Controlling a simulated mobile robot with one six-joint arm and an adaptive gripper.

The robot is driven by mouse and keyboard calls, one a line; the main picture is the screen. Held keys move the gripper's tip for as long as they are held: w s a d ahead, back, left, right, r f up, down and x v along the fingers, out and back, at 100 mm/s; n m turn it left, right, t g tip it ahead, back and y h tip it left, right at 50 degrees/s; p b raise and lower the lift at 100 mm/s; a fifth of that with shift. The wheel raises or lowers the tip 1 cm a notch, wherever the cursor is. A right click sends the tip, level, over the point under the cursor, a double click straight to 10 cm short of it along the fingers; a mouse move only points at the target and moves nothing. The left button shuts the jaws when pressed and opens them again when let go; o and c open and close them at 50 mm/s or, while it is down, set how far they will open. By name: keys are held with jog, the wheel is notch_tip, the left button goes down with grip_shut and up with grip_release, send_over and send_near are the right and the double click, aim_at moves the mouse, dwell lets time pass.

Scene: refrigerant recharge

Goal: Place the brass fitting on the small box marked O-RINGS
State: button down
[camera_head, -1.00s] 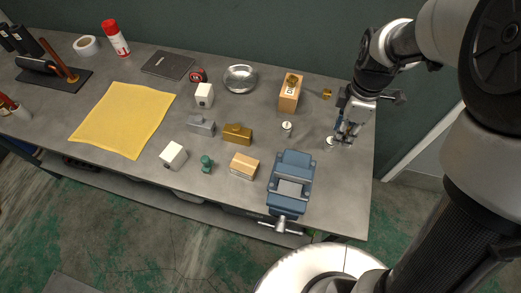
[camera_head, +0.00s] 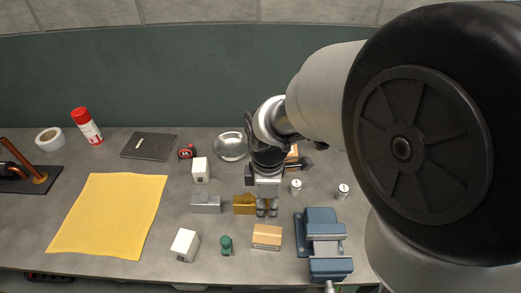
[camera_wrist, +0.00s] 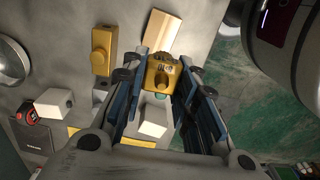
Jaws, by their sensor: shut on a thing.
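The brass fitting (camera_wrist: 160,74) is between my fingertips in the wrist view, with dark openings on its face. My gripper (camera_head: 266,211) is shut on it and hangs over the table, beside the brass block (camera_head: 244,204). In the head view I cannot make out the fitting apart from the fingers. A small tan box with a pale stripe (camera_head: 267,236) lies in front of the gripper; it also shows in the wrist view (camera_wrist: 162,34), beyond the fitting. I can read no O-RINGS marking on any box. A taller orange box (camera_head: 292,155) is mostly hidden behind my arm.
A blue vise (camera_head: 322,241) stands right of the tan box. A green knob-shaped piece (camera_head: 226,245), white boxes (camera_head: 185,245) and a grey block (camera_head: 205,204) stand to the left. Two small cylinders (camera_head: 296,187) stand right of the gripper. A yellow cloth (camera_head: 110,215) lies further left.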

aim_at(265, 234)
notch_tip(265, 234, down, 13)
jog(key=b, duration=0.4)
jog(key=shift+a+f, duration=0.1)
jog(key=shift+f, duration=0.1)
jog(key=shift+f, duration=0.15)
jog(key=c, duration=1.3)
grip_release()
